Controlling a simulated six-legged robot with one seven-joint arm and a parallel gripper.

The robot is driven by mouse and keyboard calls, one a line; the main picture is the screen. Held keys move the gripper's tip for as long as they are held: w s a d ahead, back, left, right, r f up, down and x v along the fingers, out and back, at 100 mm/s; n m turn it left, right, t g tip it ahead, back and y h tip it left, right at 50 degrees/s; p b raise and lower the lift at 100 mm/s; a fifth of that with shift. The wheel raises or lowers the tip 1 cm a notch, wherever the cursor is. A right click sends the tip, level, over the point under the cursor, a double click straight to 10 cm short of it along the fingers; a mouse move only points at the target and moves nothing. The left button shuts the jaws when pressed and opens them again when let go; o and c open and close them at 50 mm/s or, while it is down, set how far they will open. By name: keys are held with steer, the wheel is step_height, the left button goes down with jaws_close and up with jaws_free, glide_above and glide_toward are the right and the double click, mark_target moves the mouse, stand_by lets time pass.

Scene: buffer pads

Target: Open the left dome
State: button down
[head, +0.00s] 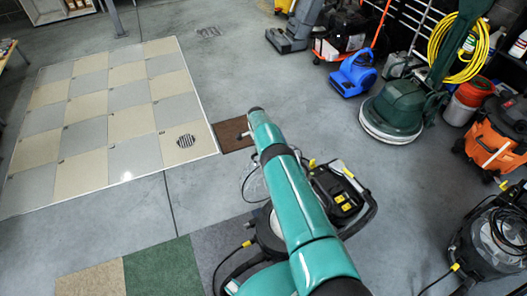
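Two dark machines with clear, dome-like covers stand on the floor. The left dome (253,186) shows only in part, just left of my teal arm. Its machine (341,193) shows on the right of the arm, with a black handle and yellow parts. My arm hides much of that machine and dome, so I cannot tell whether the dome is shut. The right dome (511,232) is at the right edge, on a similar machine. My arm reaches forward above the left machine. I cannot make out the gripper fingers.
A checkered tile platform (105,120) lies at the left, and a brown mat (234,134) lies beyond the arm. Carpet squares (162,268) are at the front. A green floor machine (394,112), a blue blower (353,75) and an orange vacuum (497,135) stand at the right. Grey floor is clear between.

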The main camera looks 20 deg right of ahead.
steer(key=shift+w+a+r, duration=0.25)
steer(key=shift+w+r, duration=0.05)
steer(key=c, duration=1.7)
jaws_free()
steer(key=shift+o, duration=1.3)
steer(key=shift+s, duration=0.1)
steer(key=shift+f, duration=0.15)
steer(key=shift+s, duration=0.1)
steer(key=shift+d, duration=0.1)
